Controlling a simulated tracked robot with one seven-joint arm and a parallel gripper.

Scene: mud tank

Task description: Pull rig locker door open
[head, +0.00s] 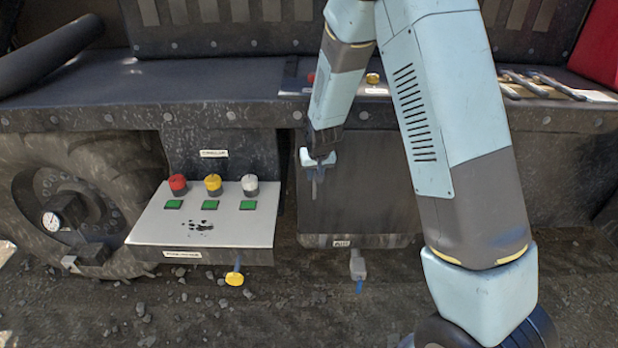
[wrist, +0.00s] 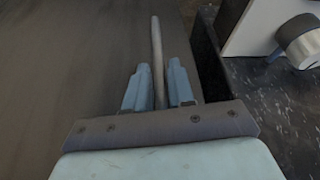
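The rig locker door (head: 375,205) is the dark grey panel under the ledge, right of the control box. It looks flush or nearly so; I cannot tell whether it is slightly ajar. My gripper (head: 318,162) is at this handle, coming from above. In the wrist view the handle (wrist: 156,45) runs between the two blue fingers of my gripper (wrist: 159,85), which are close on both sides of it. Contact looks likely, though the exact touching points are hard to see. My arm covers the door's upper right part.
The control box (head: 205,235) with knobs and green buttons juts out left of the door; its side also shows in the wrist view (wrist: 250,30). Stony mud ground lies in front.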

